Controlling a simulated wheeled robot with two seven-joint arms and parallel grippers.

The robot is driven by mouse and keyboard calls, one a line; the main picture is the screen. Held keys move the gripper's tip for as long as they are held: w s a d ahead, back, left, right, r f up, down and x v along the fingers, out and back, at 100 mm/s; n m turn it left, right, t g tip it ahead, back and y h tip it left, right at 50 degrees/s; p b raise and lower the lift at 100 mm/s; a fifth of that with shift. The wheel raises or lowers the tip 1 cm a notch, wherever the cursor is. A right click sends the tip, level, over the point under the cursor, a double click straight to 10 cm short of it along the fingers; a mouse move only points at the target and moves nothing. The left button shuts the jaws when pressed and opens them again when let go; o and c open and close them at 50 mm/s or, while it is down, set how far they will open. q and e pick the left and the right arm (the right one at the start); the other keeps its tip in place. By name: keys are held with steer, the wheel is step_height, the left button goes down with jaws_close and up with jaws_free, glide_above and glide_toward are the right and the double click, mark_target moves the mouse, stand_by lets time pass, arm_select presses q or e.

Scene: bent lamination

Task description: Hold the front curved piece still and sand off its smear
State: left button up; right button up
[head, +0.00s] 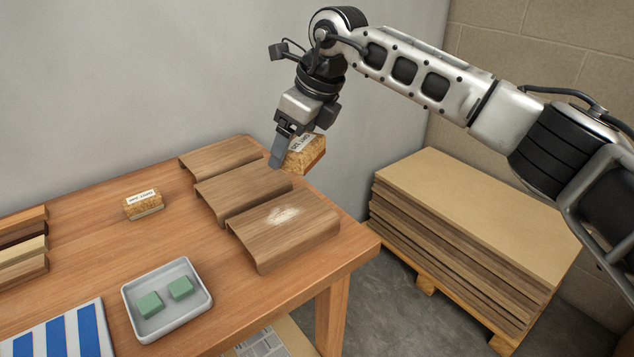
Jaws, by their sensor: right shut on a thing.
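Three curved wooden pieces lie in a row on the wooden table (90,240). The front curved piece (270,245) carries a whitish smear (283,215) on its upper face. The middle curved piece (235,190) and the back curved piece (215,157) look clean. My right gripper (283,150) is shut on a cork sanding block (304,155) with a white label. It holds the block up near the right ends of the middle and back pieces, apart from the front piece and its smear. My left gripper is out of view.
A second labelled cork block (144,205) sits on the table at left. A white tray (205,304) holds two green blocks. A blue-and-white striped cloth (62,335) and wood strips (22,245) lie at left. Stacked boards (470,220) stand on a pallet at right.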

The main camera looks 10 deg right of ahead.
steer(key=w+f+m+t+h, duration=0.1)
steer(key=w+f+m, duration=0.4)
glide_above(296, 204)
steer(key=shift+h, duration=0.3)
steer(key=shift+f, duration=3)
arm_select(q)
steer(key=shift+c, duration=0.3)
